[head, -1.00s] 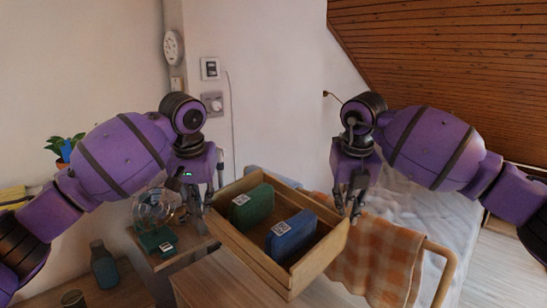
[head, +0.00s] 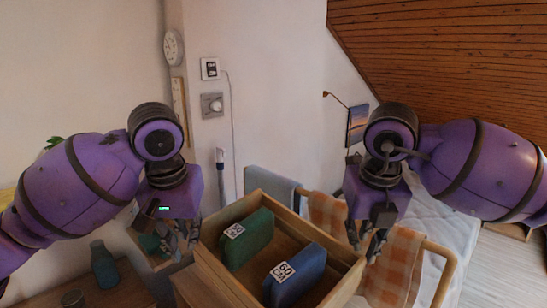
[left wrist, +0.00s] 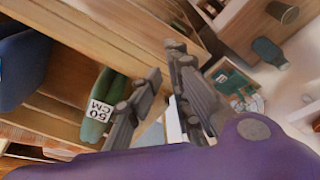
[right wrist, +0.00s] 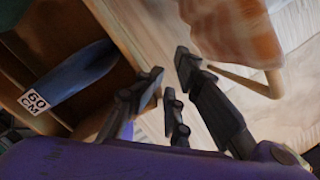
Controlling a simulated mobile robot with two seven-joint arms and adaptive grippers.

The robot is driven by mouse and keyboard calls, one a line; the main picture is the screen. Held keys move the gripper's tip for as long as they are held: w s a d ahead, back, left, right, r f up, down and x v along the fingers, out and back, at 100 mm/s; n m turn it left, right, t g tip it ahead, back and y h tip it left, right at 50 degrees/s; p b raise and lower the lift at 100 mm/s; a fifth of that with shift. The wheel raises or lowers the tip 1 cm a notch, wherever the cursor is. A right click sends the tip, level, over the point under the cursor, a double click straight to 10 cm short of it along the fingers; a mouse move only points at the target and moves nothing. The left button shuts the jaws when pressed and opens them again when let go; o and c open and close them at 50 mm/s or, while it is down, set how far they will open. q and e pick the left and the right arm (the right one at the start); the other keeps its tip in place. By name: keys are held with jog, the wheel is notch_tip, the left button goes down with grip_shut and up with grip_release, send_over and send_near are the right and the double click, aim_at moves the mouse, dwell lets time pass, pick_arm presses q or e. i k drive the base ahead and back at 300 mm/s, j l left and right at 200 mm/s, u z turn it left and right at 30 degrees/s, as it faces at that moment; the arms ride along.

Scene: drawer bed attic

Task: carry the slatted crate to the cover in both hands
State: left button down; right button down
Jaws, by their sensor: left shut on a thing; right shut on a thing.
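The slatted crate (head: 222,272) is an open-topped wooden box, held roughly level in front of me between both grippers. It holds a green case (head: 250,239) and a blue case (head: 301,276), each with a white printed label. My left gripper (head: 188,242) is shut on the crate's left side; its fingers (left wrist: 166,82) show close to the wooden wall. My right gripper (head: 367,247) is shut on the right side; its fingers (right wrist: 168,88) show at that edge. The pale bed cover (head: 437,226) lies on the bed at the right, partly hidden by my right arm.
An orange checked cloth (head: 397,268) hangs on a curved wooden rail (head: 445,262) beyond the crate's right side. A bedside table and a grey-green bottle (head: 103,263) stand at the left. A wooden surface (head: 200,287) lies below the crate. The sloped wooden ceiling is at upper right.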

aim_at(443, 215)
jog(key=k, duration=0.55)
jog(key=k+l+z, duration=0.1)
jog(key=z, duration=2.4)
jog(key=i, duration=0.75)
jog(key=i+u, duration=0.15)
jog(key=i, duration=0.25)
jog(key=i+l+u, duration=0.1)
jog(key=i, duration=0.25)
jog(key=i+u, duration=0.5)
jog(key=i, duration=0.15)
